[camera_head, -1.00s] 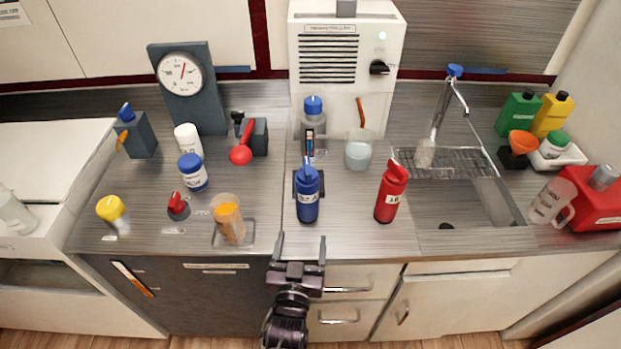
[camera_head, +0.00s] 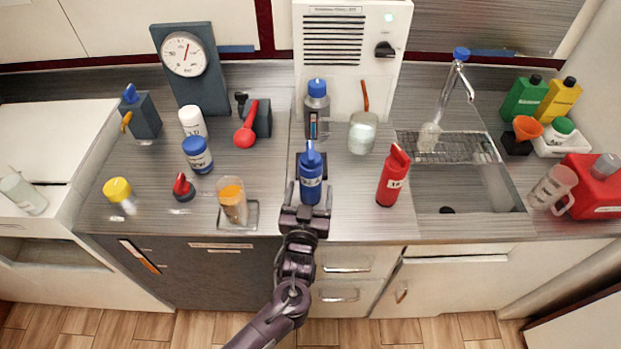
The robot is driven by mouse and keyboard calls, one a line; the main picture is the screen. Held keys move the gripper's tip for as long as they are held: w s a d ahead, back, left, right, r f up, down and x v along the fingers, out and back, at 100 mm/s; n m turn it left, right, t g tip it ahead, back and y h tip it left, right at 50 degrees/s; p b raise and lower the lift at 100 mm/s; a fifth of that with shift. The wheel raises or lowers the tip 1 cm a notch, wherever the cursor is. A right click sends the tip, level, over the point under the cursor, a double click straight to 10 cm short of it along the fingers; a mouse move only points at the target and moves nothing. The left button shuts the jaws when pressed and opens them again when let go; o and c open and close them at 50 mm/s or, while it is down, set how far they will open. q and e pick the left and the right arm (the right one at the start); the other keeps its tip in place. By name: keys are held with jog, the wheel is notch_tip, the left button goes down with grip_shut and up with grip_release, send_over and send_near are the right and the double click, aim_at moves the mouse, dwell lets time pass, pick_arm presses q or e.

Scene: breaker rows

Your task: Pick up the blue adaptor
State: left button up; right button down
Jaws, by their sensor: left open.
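My left gripper (camera_head: 309,187) is open, with one finger on each side of the blue piece's lower part. I cannot tell whether the fingers touch it. The gripper's palm is at the counter's front edge and hides the foot of the piece. My right gripper is not in view.
A red bottle (camera_head: 393,178) stands to the right, and an orange-filled clear container (camera_head: 233,202) to the left. Behind are a grey bottle with a blue cap (camera_head: 317,112) and a clear cup (camera_head: 362,134). The sink (camera_head: 455,190) lies further right.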

pick_arm(q)
jog(key=shift+r, duration=0.1)
jog(key=c, duration=1.4)
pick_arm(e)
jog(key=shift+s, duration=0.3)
pick_arm(q)
jog(key=shift+o, duration=0.2)
jog(key=shift+r, duration=0.1)
